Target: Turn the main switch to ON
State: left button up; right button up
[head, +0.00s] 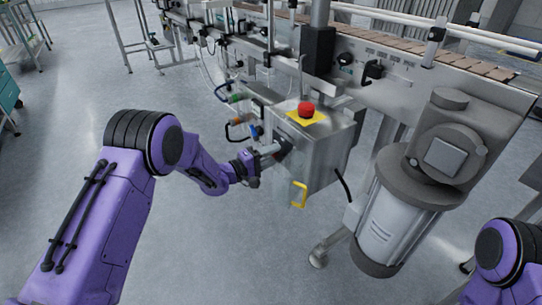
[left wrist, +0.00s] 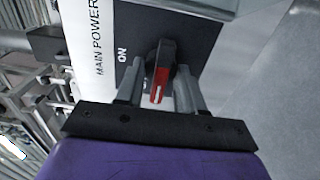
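The main switch (left wrist: 161,72) is a dark rotary knob with a red and white pointer on a black plate, beside a white strip reading MAIN POWER. ON is printed left of the knob in the left wrist view. The red pointer points down in that view, not at ON; a second marking by the finger is mostly hidden. My left gripper (left wrist: 160,78) is open, one finger on each side of the knob, with narrow gaps. In the head view my left gripper (head: 272,150) is at the control box's left face, hiding the knob. My right gripper is out of view.
A motor (head: 392,220) stands at right. A conveyor (head: 430,55) runs behind.

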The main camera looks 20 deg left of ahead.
pick_arm(q)
jog(key=c, duration=0.4)
jog(key=shift+s+d+r+m+p, duration=0.1)
jog(key=shift+m+p, duration=0.6)
jog(key=shift+m, duration=3.8)
jog(key=shift+s+d+m+p, duration=0.1)
jog(key=shift+m+p, duration=0.6)
jog(key=shift+m, duration=3.8)
jog(key=o, duration=1)
